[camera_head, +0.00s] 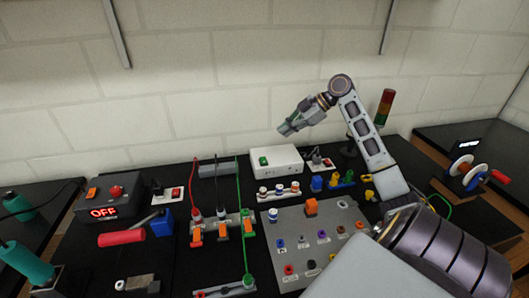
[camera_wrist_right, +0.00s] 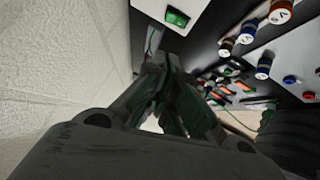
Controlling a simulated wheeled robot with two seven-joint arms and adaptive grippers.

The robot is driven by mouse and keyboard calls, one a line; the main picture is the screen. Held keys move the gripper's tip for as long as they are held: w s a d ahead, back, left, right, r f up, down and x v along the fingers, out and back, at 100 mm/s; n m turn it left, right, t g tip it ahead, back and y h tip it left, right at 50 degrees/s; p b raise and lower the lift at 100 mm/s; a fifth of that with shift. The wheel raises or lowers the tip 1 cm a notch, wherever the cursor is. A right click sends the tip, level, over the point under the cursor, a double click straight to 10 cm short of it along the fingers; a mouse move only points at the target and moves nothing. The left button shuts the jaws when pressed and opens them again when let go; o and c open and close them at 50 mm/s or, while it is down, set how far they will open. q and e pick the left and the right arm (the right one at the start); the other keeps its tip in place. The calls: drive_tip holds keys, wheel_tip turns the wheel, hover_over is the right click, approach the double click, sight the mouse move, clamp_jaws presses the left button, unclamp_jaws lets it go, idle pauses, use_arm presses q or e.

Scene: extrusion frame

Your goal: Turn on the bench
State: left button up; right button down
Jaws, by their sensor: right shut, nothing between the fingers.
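A dark control box (camera_head: 110,197) stands at the left of the bench, and its display (camera_head: 103,212) reads OFF in red. It carries an orange rocker (camera_head: 91,194) and a red round button (camera_head: 116,191). A white box (camera_head: 285,158) with a green switch (camera_head: 263,161) sits at the back middle; the switch also shows in the wrist view (camera_wrist_right: 177,17). My right gripper (camera_head: 285,131) is shut and empty, in the air above the back of the bench near the white box. Its fingers also show in the wrist view (camera_wrist_right: 165,95). My left gripper is out of view.
A stack light (camera_head: 384,107) stands behind my right arm. Red and green cables (camera_head: 239,190) rise from a terminal row in the middle. A grey panel (camera_head: 290,250) with colored sockets lies at the front. A red-handled tool (camera_head: 121,238) lies before the control box.

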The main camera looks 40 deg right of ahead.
sight(265, 159)
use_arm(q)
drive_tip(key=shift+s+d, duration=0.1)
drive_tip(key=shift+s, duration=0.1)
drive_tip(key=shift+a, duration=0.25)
use_arm(e)
drive_tip(key=shift+a+f, duration=0.1)
